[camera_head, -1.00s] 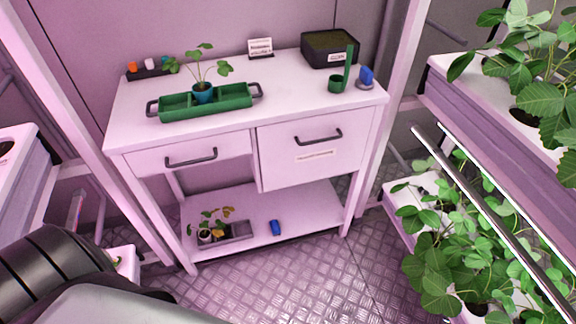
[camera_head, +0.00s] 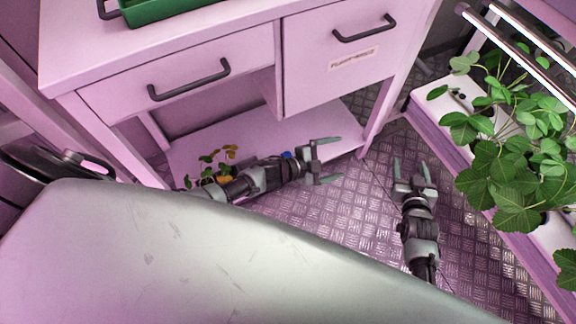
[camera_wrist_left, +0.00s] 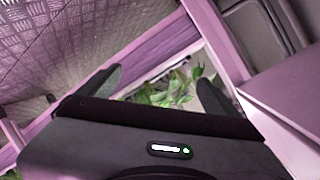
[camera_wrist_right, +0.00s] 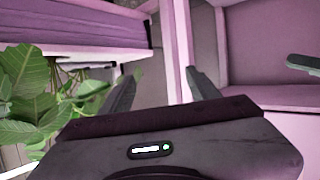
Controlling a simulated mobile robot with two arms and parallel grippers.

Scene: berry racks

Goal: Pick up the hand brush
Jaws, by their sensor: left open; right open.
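No hand brush can be clearly made out. A small blue thing (camera_head: 286,155) on the lower shelf (camera_head: 345,118) of the bench is mostly hidden behind my left gripper; I cannot tell what it is. My left gripper (camera_head: 328,160) is open and empty, pointing right, in front of the lower shelf. My right gripper (camera_head: 411,165) is open and empty above the floor, right of the bench. In the left wrist view its open fingers frame a leafy plant in the distance. In the right wrist view a fingertip of my left gripper (camera_wrist_right: 303,64) shows at the right edge.
The bench has two drawer fronts with dark handles (camera_head: 188,80). A green tray (camera_head: 160,10) is cut off at the top. A potted plant (camera_head: 215,168) stands on the lower shelf behind my left arm. Plant racks (camera_head: 510,210) line the right. Metal floor (camera_head: 350,215) is clear between.

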